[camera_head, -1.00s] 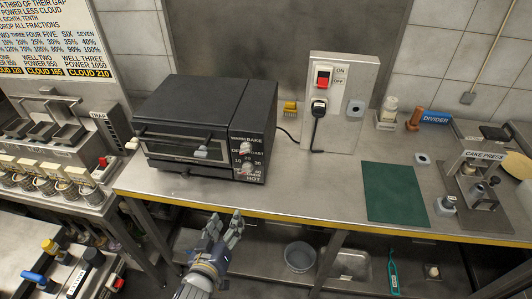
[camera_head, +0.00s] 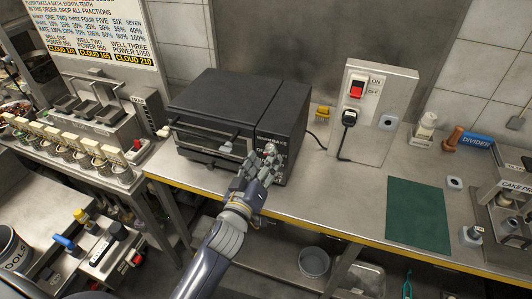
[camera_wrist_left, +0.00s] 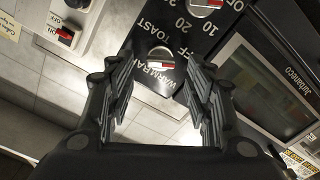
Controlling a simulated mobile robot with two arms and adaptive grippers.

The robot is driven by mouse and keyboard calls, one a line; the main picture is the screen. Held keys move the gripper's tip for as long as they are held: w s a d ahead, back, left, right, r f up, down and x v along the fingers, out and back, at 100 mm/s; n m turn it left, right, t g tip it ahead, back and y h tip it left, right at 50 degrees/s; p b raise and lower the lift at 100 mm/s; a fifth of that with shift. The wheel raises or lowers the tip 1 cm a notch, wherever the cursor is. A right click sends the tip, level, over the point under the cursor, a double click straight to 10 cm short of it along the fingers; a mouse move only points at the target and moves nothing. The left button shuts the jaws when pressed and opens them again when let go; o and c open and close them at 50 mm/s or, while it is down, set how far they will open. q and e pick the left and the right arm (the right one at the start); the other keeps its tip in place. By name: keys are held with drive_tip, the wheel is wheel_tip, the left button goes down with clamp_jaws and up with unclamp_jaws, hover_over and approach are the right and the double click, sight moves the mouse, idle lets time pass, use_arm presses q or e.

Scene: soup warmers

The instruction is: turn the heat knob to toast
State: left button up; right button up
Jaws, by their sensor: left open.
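The black toaster oven (camera_head: 235,95) stands on the metal counter with its control panel at its right side. The heat knob (camera_wrist_left: 161,57), round and silvery with a red mark, shows in the left wrist view among the labels TOAST, OFF and WARM/BAKE. A second knob (camera_wrist_left: 207,4) sits by the numbers 10 and 20. My left gripper (camera_head: 264,160) is in front of the panel and covers most of it in the head view. In the left wrist view its fingers (camera_wrist_left: 160,88) are open and empty, with the heat knob beyond the gap between them. Contact cannot be seen.
A wall panel (camera_head: 382,100) with a red switch and a plugged cord stands right of the oven. A green mat (camera_head: 418,215) lies on the counter further right. A soup warmer (camera_head: 95,110) stands at the left. The counter between oven and mat is clear.

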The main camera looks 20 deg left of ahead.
use_arm(q)
drive_tip(key=shift+w, duration=1.1)
drive_tip(key=c, duration=1.1)
drive_tip(key=shift+o, duration=0.2)
